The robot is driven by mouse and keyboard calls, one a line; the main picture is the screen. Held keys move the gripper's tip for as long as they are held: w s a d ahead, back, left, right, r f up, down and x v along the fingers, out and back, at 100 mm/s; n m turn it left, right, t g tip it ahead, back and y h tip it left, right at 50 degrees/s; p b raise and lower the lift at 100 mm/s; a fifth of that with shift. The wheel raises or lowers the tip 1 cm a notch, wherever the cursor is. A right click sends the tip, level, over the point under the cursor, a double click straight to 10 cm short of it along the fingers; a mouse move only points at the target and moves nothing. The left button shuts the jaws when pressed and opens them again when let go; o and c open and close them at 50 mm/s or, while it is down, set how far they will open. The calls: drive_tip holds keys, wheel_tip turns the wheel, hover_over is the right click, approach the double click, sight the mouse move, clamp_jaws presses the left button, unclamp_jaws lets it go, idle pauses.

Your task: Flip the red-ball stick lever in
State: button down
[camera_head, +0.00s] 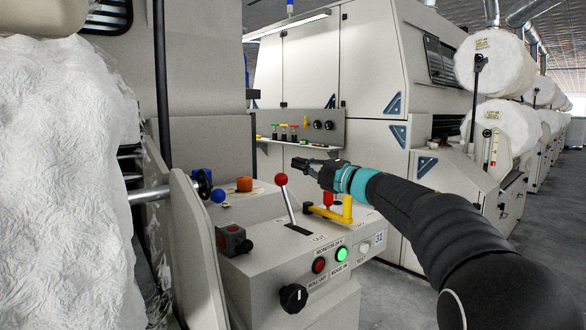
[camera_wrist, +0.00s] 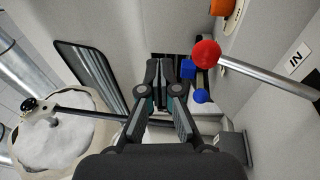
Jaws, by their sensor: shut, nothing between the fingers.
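The red-ball lever has a red ball (camera_head: 281,180) on a thin metal stick that rises from a dark slot in the grey console (camera_head: 262,262). In the head view the stick tilts slightly left. An OUT label (camera_head: 319,237) is beside the slot. In the wrist view the red ball (camera_wrist: 206,54) is right of my fingers, its stick running to the lower right, and an IN label (camera_wrist: 297,60) shows above the stick. My gripper (camera_head: 298,164) is shut and empty, just above and right of the ball in the head view, apparently not touching it.
A yellow handle (camera_head: 347,209) and a red knob stand right of the lever. A blue ball (camera_head: 218,195), an orange knob (camera_head: 244,184) and a dark red-faced switch (camera_head: 233,240) are left. Lit buttons and a black dial (camera_head: 293,297) are on the front. White fibre fills the far left.

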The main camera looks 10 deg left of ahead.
drive_tip(key=s+d+r, duration=0.4)
drive_tip(key=d+r, duration=0.1)
drive_tip(key=d, duration=0.2)
drive_tip(key=shift+s+r, duration=0.1)
